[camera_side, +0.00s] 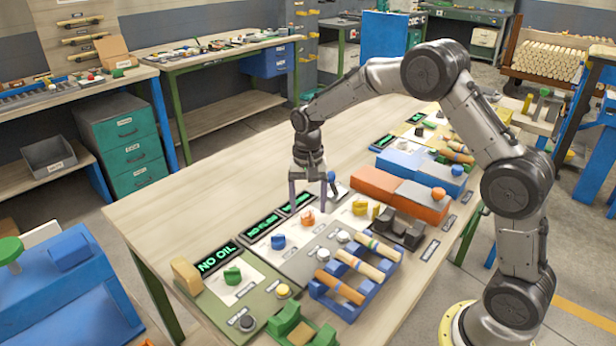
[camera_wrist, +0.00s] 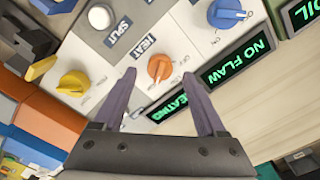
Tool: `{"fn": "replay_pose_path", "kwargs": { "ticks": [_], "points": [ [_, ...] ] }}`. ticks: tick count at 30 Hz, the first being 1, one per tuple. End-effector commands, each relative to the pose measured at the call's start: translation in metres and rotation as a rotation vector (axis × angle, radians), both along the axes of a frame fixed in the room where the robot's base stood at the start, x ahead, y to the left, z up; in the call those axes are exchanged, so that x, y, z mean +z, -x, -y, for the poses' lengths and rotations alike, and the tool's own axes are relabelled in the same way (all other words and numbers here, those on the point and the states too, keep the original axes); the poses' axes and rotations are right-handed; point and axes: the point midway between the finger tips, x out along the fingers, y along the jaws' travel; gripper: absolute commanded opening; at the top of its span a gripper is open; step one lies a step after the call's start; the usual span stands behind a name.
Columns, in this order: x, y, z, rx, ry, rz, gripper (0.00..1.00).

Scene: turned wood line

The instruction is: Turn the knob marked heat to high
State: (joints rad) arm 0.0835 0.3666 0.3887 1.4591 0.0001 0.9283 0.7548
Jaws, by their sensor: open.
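The knob marked HEAT (camera_wrist: 159,67) is orange and sits on a pale panel, its label beside it in the wrist view. The same orange knob (camera_side: 307,219) shows in the side view just below my gripper. My gripper (camera_side: 308,202) points down with its fingers apart, above the panel. In the wrist view the open fingers (camera_wrist: 160,75) appear on either side of the knob; I cannot tell whether they touch it. Small scale words are printed around the knob, but the setting is too small to read surely. A lit green display (camera_wrist: 171,104), partly hidden by a finger, seems to read HEATING.
A blue knob (camera_wrist: 226,13) and a NO FLAW display (camera_wrist: 240,60) are close by. A white button marked SPLIT (camera_wrist: 100,17) and a yellow knob (camera_wrist: 73,84) lie on the other side. An orange box (camera_side: 410,192) stands to the right; the table's left part is clear.

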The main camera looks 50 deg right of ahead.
Motion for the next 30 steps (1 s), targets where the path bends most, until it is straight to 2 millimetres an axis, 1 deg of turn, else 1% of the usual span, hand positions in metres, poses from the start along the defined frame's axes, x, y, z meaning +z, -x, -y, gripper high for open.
{"fn": "replay_pose_path", "kwargs": {
  "ticks": [1, 9, 12, 15, 18, 21, 30],
  "points": [
    [0.013, -0.002, 0.000, 0.000, 0.000, 0.008, 0.74],
    [0.071, -0.001, 0.000, -0.001, 0.000, 0.006, 0.74],
    [0.088, -0.001, 0.000, -0.001, 0.000, 0.006, 0.74],
    [0.100, -0.001, 0.000, -0.001, 0.000, 0.004, 0.74],
    [0.108, -0.001, 0.000, -0.001, 0.000, 0.003, 0.74],
    [0.111, 0.000, 0.000, -0.001, 0.000, 0.001, 0.74],
    [0.112, 0.000, -0.001, 0.001, -0.001, 0.002, 0.74]
  ]
}}
